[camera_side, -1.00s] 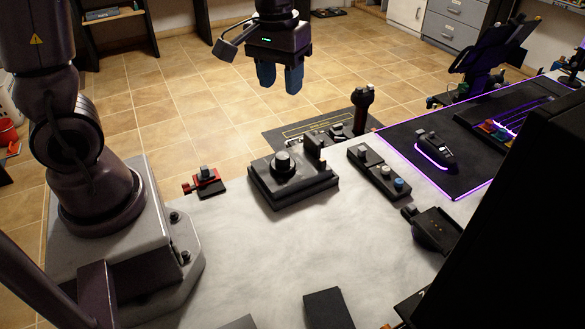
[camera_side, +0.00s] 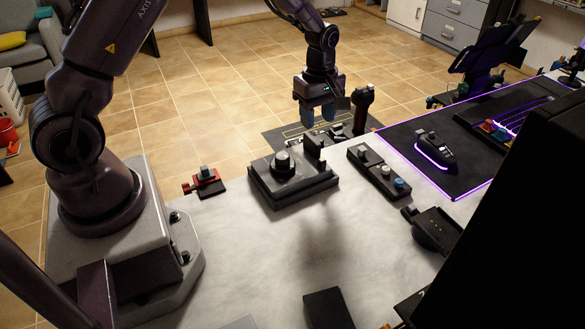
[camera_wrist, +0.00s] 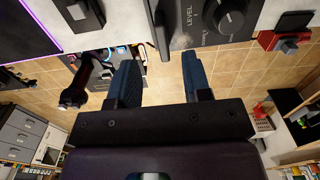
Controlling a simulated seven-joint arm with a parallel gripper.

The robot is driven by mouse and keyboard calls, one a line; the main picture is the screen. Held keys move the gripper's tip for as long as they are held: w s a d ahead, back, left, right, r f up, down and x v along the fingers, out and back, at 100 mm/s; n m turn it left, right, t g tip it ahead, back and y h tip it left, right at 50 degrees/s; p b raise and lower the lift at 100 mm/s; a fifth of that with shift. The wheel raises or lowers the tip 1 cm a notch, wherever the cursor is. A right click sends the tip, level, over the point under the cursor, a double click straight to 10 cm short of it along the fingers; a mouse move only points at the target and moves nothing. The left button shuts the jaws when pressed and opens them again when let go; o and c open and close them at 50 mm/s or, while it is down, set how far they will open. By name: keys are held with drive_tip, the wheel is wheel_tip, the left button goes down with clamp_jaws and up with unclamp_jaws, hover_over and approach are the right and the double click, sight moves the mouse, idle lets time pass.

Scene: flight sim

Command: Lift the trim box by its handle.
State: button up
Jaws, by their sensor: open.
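The black box with a round knob, which looks like the trim box (camera_side: 262,184), sits on the grey table. An upright block that looks like its handle (camera_side: 313,150) stands at its far right side. In the wrist view the box (camera_wrist: 207,37) is at the top, with "LEVEL" lettered beside its dial. My gripper (camera_side: 318,116) is above and just behind the upright block, fingers pointing down. In the wrist view my gripper (camera_wrist: 163,72) is open and empty, its blue fingers apart, with a dark upright part of the box between and beyond them. Contact is not visible.
A black joystick (camera_side: 362,105) stands close to the right of my gripper. A low switch panel (camera_side: 376,172) lies right of the box, and a small red-based device (camera_side: 204,180) lies left.

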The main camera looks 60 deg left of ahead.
sight(314, 140)
drive_tip(key=f, duration=0.7)
drive_tip(key=shift+a+f, duration=0.35)
clamp_jaws()
